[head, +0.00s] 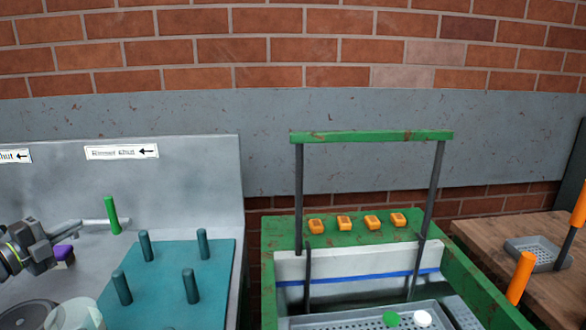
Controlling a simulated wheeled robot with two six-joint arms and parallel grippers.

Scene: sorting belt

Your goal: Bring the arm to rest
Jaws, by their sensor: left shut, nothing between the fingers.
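My left gripper (50,245) is at the left edge, shut and empty, above the grey metal bench. It is close to a grey bar (95,222) that carries an upright green handle (112,215). I cannot tell whether it touches the bar. A small purple piece (64,252) shows right by the gripper, partly hidden by it. My right gripper is out of view.
A teal board (165,295) with several upright pegs lies right of the gripper. A green-framed belt station (372,137) with orange buttons (344,223) stands in the middle, its perforated tray (355,319) holding a green and a white disc. A wooden table (480,240) is right.

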